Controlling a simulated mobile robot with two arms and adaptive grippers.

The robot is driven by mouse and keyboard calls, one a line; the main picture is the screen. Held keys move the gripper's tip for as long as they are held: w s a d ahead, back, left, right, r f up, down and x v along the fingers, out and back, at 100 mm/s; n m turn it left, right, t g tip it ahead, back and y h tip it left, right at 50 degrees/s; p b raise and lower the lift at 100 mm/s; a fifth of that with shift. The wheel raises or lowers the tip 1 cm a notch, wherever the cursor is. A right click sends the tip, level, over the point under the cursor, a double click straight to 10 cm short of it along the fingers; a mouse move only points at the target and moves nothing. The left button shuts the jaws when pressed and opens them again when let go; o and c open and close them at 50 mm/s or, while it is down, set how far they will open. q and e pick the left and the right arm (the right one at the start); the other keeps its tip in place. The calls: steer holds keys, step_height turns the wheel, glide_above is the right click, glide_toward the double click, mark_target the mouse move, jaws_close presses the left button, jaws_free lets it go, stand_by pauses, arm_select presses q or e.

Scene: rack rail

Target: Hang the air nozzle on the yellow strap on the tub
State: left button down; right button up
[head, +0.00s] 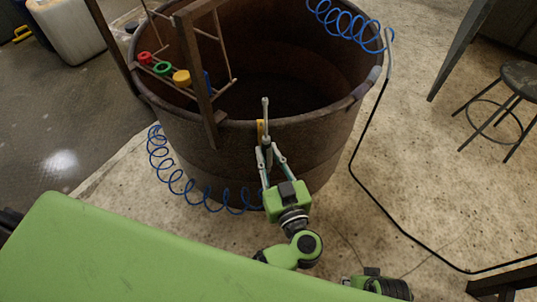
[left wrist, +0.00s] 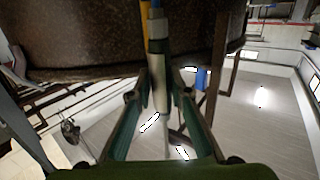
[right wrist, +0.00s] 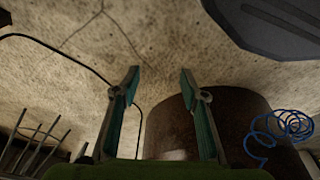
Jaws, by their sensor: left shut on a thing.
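The brown rusty tub (head: 330,140) stands in front of me. The yellow strap (head: 260,128) hangs at its near rim and also shows at the top of the left wrist view (left wrist: 145,18). My left gripper (head: 267,152) is shut on the grey air nozzle (head: 265,108), which is upright with its tip above the rim, right beside the strap. In the left wrist view the nozzle (left wrist: 160,75) sits between the fingers. I cannot tell whether nozzle and strap touch. My right gripper (right wrist: 160,82) is open and empty, away from the tub's near rim.
A blue coiled hose (head: 185,188) loops down the tub's left side toward my left gripper. Another blue coil (head: 345,22) hangs at the far right rim. A wooden frame (head: 195,75) with coloured rings stands at the left. A stool (head: 520,80) is at right.

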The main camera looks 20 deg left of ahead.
arm_select(q)
steer(key=shift+w+a+r+p, duration=0.1)
steer(key=shift+w+p, duration=0.2)
steer(key=shift+w, duration=0.15)
arm_select(e)
step_height(320, 180, down, 2)
steer(key=shift+s+f, duration=0.15)
steer(key=shift+f, duration=0.05)
steer(key=shift+f, duration=0.1)
arm_select(q)
steer(key=shift+w+a, duration=0.15)
steer(key=shift+w, duration=0.05)
arm_select(e)
steer(key=shift+s, duration=0.1)
